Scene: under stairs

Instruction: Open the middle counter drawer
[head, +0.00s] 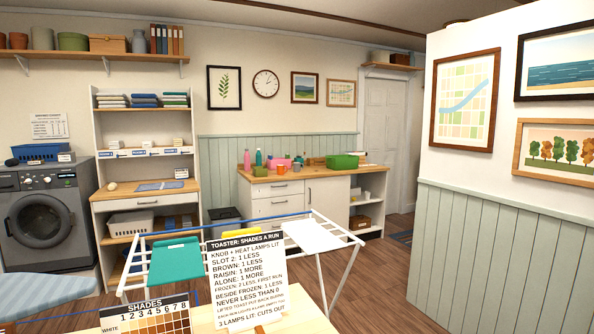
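A white counter (331,199) with a wooden top (375,167) stands against the far wall, right of the middle of the head view. On its left side is a stack of white drawers with small dark handles. The middle drawer (278,206) looks shut, level with the drawer above it (279,189). The lower part of the stack is partly hidden behind the drying rack and a sign. My gripper is not in view.
A white drying rack (338,262) with teal and white cloths stands between me and the counter. A table (290,324) with a toaster sign (246,275) and a shades chart (150,316) is close in front. Wood floor (400,275) is free at right, beside the panelled wall (490,245).

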